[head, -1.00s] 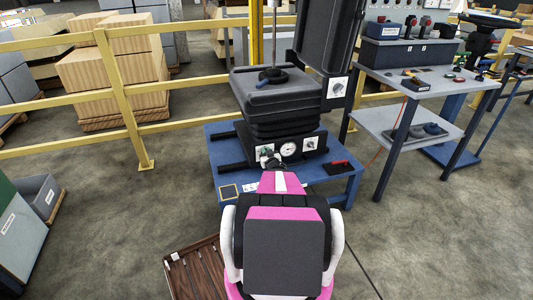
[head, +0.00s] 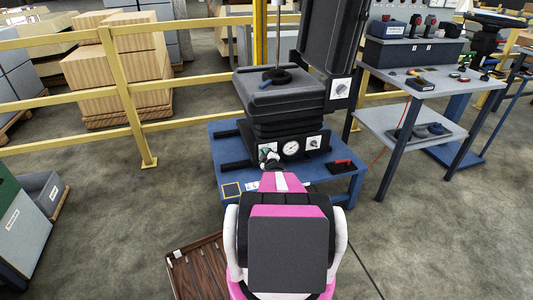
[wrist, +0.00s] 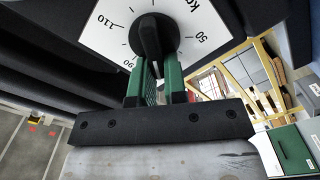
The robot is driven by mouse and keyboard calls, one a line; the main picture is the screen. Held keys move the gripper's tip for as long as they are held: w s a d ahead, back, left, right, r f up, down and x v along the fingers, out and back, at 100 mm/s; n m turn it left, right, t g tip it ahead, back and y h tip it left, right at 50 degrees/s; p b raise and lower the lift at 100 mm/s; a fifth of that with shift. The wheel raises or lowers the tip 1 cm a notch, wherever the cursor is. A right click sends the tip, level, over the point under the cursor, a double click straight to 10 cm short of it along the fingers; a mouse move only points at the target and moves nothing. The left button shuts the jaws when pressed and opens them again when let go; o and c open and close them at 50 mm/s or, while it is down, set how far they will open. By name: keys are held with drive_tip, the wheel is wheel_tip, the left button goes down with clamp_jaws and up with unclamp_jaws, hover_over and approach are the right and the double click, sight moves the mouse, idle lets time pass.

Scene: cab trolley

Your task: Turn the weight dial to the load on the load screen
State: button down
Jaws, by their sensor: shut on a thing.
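The weight dial is a black knob (wrist: 154,37) on a white plate (wrist: 105,28) with black ticks, a KG mark and numbers such as 50, 90 and 110. In the wrist view my gripper (wrist: 158,68) has its two green fingers on either side of the knob, shut on it. In the head view my gripper (head: 268,158) is at the left of the black seat base (head: 285,128) and mostly hides this dial. I cannot pick out a readable load screen in either view.
A round gauge (head: 291,147) and another dial (head: 313,143) sit right of my gripper. A blue table (head: 225,165) carries the seat and a black block with a red handle (head: 343,165). A yellow railing (head: 130,110) stands behind. A workbench (head: 410,80) is at right.

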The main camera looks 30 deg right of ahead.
drive_tip(key=shift+a+f+n, duration=0.1)
drive_tip(key=shift+f+n, duration=0.25)
drive_tip(key=shift+n, duration=1.2)
drive_tip(key=shift+a+f+n, duration=0.1)
drive_tip(key=shift+f+n, duration=0.25)
drive_tip(key=shift+n, duration=1.15)
drive_tip(key=shift+f+n, duration=0.35)
drive_tip(key=shift+n, duration=1.2)
drive_tip(key=c, duration=1.2)
unclamp_jaws()
drive_tip(key=shift+o, duration=0.2)
drive_tip(key=v, duration=1)
drive_tip(key=shift+s, duration=0.4)
